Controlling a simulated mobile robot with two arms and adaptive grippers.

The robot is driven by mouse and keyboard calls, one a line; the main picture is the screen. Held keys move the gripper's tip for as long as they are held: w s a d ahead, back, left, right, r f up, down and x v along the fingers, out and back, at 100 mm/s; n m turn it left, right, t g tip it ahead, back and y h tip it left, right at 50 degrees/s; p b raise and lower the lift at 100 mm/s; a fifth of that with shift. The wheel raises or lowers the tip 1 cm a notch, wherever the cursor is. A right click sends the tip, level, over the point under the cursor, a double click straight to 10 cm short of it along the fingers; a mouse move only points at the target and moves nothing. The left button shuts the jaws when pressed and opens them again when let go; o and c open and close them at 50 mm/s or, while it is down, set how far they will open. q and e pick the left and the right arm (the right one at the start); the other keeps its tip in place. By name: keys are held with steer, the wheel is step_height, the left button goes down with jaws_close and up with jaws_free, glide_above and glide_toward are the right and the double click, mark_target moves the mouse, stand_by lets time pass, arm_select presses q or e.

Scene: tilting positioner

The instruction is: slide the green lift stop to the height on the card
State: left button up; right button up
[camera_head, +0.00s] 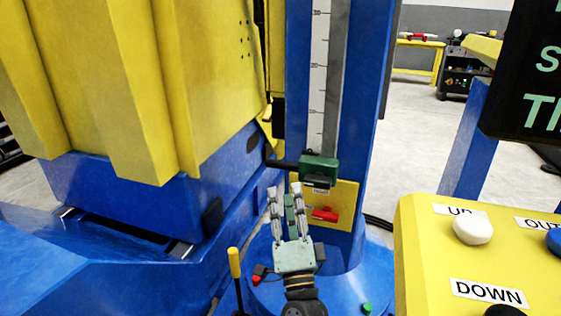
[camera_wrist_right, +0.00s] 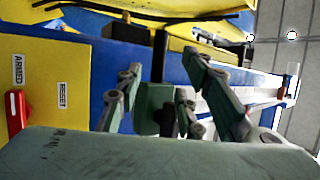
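The green lift stop (camera_head: 319,168) sits low on the blue column, at the lower end of the white scale strip (camera_head: 318,75). A black arm reaches left from it. In the right wrist view the stop (camera_wrist_right: 153,106) appears between the spread fingers, partly hidden by them; I cannot tell if they touch it. My right gripper (camera_head: 285,188) is open, just below and left of the stop in the head view, fingers pointing up. The scale figures are too small to read surely. No height card can be made out. My left gripper is not in view.
A yellow panel (camera_head: 343,193) with a red switch (camera_head: 325,214) is below the stop; its labels read ARMED and RESET. A yellow button box (camera_head: 430,250) stands at right, under a black display (camera_head: 525,90). The yellow and blue machine (camera_head: 190,80) fills the left.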

mark_target(282, 165)
steer(key=x, duration=1)
steer(key=shift+f+b, duration=0.15)
steer(key=shift+b, duration=0.15)
jaws_close()
